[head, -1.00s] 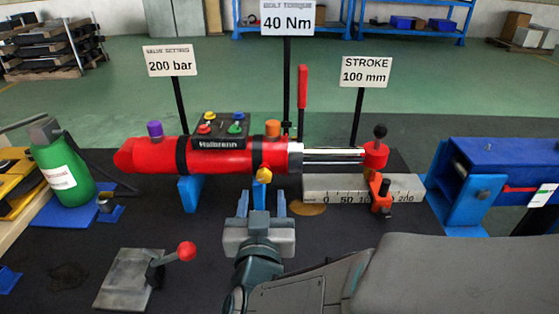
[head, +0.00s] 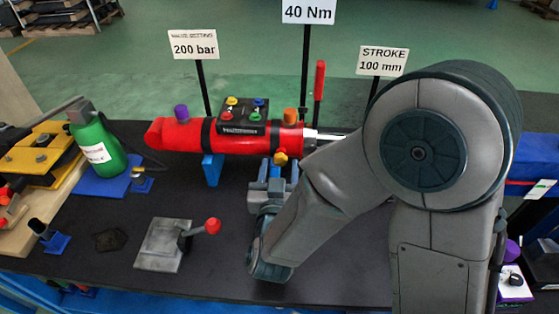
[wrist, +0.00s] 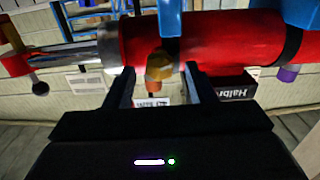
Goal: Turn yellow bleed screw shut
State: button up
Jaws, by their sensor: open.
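The yellow bleed screw (head: 281,159) sticks out of the near side of the red cylinder (head: 172,135), at its right end. In the wrist view the yellow screw (wrist: 160,65) shows in the gap between my two fingertips. My gripper (head: 277,169) is open and just in front of the screw in the head view. In the wrist view my gripper (wrist: 161,80) has a finger on each side of the screw, with space visible on both sides. I cannot tell whether the fingers reach fully around it.
A valve block with coloured knobs (head: 243,116) and an orange cap (head: 290,116) sit on the cylinder. A red-knobbed lever plate (head: 165,245) lies in front, and a green bottle (head: 96,150) stands left. My arm hides the rod end and the bench's right part.

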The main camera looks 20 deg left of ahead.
jog(key=shift+w, duration=0.2)
jog(key=c, duration=1)
